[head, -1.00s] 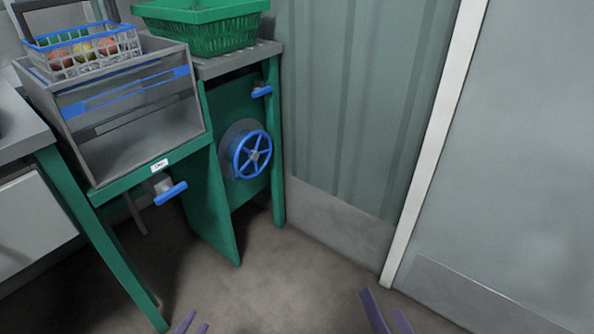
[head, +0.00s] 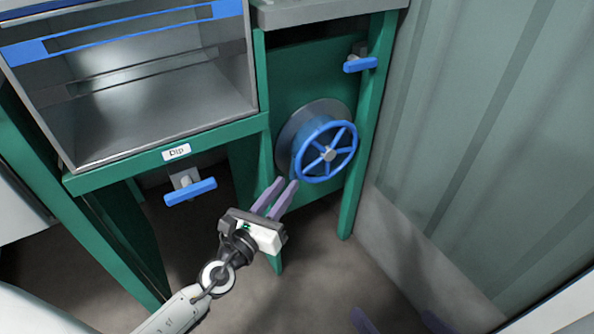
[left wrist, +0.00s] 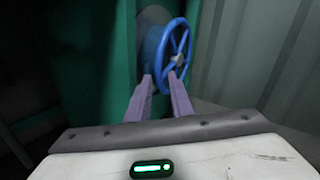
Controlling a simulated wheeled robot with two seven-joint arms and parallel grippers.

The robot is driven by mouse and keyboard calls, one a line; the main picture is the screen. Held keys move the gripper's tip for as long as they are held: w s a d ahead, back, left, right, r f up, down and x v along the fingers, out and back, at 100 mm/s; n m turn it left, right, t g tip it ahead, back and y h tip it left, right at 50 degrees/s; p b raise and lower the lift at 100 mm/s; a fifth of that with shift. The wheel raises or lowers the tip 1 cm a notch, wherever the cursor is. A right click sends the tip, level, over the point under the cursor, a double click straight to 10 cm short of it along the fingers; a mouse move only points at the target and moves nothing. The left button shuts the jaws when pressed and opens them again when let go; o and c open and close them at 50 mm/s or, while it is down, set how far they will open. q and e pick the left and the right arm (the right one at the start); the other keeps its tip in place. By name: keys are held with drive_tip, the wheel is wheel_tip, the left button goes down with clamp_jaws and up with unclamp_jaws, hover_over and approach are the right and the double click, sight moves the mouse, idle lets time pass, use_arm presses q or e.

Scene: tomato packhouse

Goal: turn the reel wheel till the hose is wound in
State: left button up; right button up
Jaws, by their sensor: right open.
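The blue spoked reel wheel (head: 327,155) stands in front of a grey disc (head: 291,128) on the green panel; it also shows in the left wrist view (left wrist: 176,58). A blue drum-like part lies between wheel and disc; I cannot tell whether it is wound hose. No loose hose is visible. My left gripper (head: 283,182) is just below and left of the wheel's lower rim. Its purple fingers (left wrist: 160,77) are apart with nothing between them, pointing at the rim; contact cannot be told. My right gripper (head: 398,320) is open at the bottom edge, only its fingertips showing.
A grey dip tank (head: 155,110) labelled "Dip" sits left on a green frame. One blue valve handle (head: 190,191) is below it, another (head: 360,64) above right of the wheel. A ribbed wall (head: 470,130) closes the right side. The floor (head: 320,270) in front is clear.

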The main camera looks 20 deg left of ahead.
sight(299, 168)
use_arm(q)
drive_tip(key=w, duration=0.6)
drive_tip(key=shift+d, duration=0.3)
clamp_jaws()
